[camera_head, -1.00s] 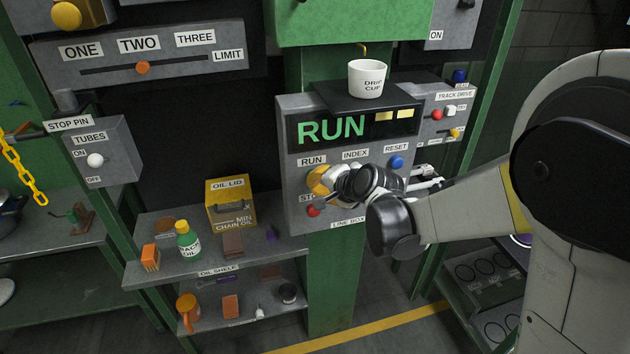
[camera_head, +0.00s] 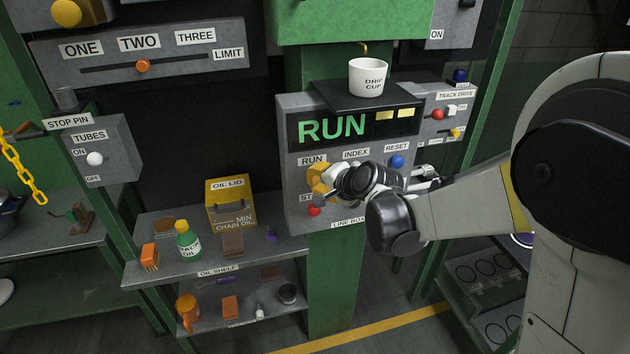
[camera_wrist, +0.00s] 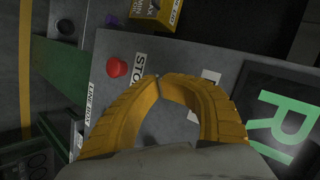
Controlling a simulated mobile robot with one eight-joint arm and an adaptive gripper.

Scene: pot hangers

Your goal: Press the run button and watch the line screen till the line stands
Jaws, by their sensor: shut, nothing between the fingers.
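The grey line box (camera_head: 350,215) stands on the green post. Its black line screen (camera_head: 350,127) reads RUN in large green letters, with two pale yellow blocks at the right. The screen shows partly in the wrist view (camera_wrist: 275,125). The RUN label (camera_head: 312,160) is visible, but the run button is hidden behind my gripper. My gripper (camera_head: 317,178) is shut and empty, its yellow fingertips close to the box face just below that label. In the wrist view the fingertips (camera_wrist: 158,80) meet beside the STOP label; I cannot tell whether they touch anything.
The red stop button (camera_head: 314,211) is just below my fingers. The blue reset button (camera_head: 396,161) is to the right. A white drip cup (camera_head: 368,78) stands on the ledge above the screen. An oil shelf (camera_head: 220,268) with bottles and small items is at lower left.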

